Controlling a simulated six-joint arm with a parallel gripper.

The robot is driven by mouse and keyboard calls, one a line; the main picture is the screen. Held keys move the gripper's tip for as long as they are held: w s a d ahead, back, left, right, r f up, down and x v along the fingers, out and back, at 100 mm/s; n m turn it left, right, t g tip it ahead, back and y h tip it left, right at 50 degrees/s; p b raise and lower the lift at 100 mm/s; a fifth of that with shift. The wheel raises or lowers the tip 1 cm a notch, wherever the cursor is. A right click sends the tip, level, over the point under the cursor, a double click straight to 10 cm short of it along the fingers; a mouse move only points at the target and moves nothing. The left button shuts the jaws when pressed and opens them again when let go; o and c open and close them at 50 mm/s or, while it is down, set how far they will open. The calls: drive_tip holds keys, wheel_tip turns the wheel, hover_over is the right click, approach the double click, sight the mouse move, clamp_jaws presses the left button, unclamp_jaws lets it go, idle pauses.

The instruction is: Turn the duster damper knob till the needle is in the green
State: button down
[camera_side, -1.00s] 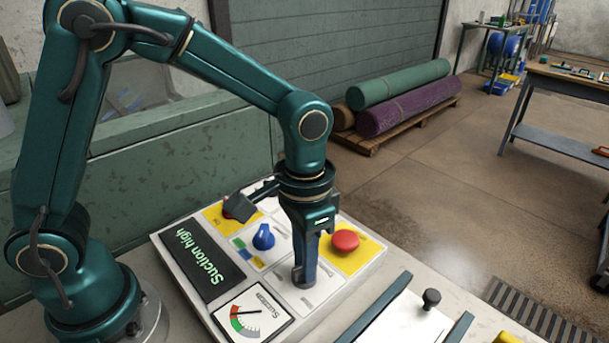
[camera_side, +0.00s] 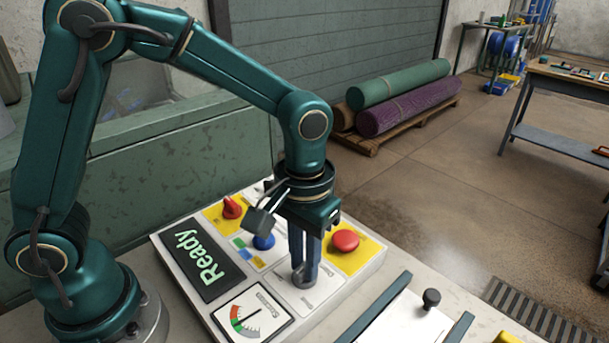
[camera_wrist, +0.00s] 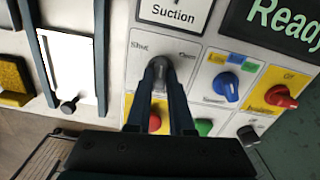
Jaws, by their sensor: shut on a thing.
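The damper knob (camera_wrist: 159,70) is a dark grey knob on the white control panel (camera_wrist: 205,65), marked Shut and Open in the wrist view. My gripper (camera_wrist: 161,88) points down at it with both fingers closed on its sides. In the side view my gripper (camera_side: 304,267) stands over the panel and its fingers partly hide the knob. The suction gauge (camera_side: 252,314) is at the panel's front left; its needle is small but appears to point toward the green band. The display (camera_side: 203,265) reads Ready; it also shows in the wrist view (camera_wrist: 285,20).
A blue knob (camera_wrist: 226,86), a red knob (camera_wrist: 280,98) and a green button (camera_wrist: 204,127) sit near my fingers. A red button (camera_side: 345,240) on yellow is close to my gripper's right. A framed white tray (camera_side: 400,318) with a black knob lies at the front right.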

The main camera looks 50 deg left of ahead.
sight(304, 265)
drive_tip(key=c, duration=0.8)
unclamp_jaws()
drive_tip(key=shift+r, duration=2.6)
